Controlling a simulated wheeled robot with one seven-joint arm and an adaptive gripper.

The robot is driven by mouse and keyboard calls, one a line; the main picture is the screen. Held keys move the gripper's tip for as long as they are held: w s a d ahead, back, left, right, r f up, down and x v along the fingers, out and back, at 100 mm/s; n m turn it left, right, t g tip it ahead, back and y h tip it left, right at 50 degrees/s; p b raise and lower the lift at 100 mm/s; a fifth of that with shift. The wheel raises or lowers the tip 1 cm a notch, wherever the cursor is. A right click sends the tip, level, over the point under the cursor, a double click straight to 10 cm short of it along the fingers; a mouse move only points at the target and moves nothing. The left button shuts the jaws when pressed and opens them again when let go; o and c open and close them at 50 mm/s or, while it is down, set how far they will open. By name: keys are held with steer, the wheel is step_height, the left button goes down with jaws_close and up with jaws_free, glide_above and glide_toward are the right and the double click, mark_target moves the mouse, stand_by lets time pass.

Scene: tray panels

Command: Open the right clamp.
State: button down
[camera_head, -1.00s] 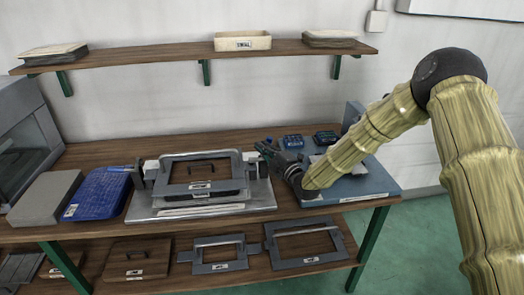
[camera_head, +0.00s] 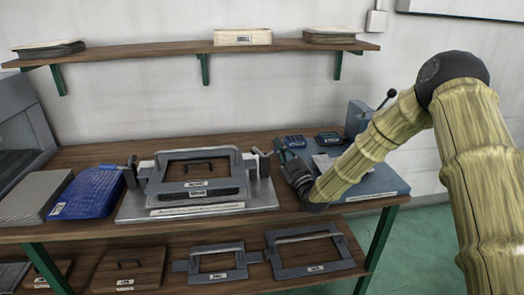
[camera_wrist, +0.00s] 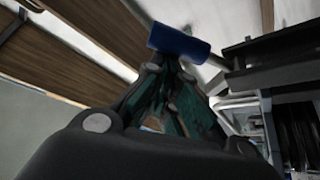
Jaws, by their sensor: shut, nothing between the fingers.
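The press-like metal fixture (camera_head: 262,197) with a framed panel (camera_head: 197,190) sits on the bench. The right clamp (camera_head: 263,160) stands at its right side, its dark lever raised and small in the head view. The left clamp (camera_head: 131,172) stands at the other side. My gripper (camera_head: 279,147) is just right of the right clamp, with its fingers shut and empty. In the wrist view, a blue cylindrical grip (camera_wrist: 178,42) on a metal rod, apparently the clamp handle, lies just beyond my fingertips (camera_wrist: 168,62). I cannot tell whether they touch.
A blue tray (camera_head: 88,194) and a grey block (camera_head: 35,196) lie left of the fixture. A blue machine (camera_head: 385,184) stands right, behind my arm. Small dark boxes (camera_head: 328,137) sit behind my gripper. The lower shelf holds framed panels (camera_head: 310,268). A wall shelf (camera_head: 200,48) runs above.

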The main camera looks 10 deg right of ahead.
steer(key=shift+d+f+b, duration=0.3)
steer(key=shift+f+b, duration=0.05)
stand_by(0.3)
steer(key=shift+r, duration=0.1)
step_height(320, 180, up, 4)
steer(key=p, duration=0.2)
steer(key=s+f+b, duration=0.2)
steer(key=s+f, duration=0.3)
steer(key=s, duration=0.4)
steer(key=shift+s+d+f, duration=0.15)
steer(key=shift+s+d, duration=0.05)
steer(key=shift+d, duration=0.05)
steer(key=shift+f, duration=0.1)
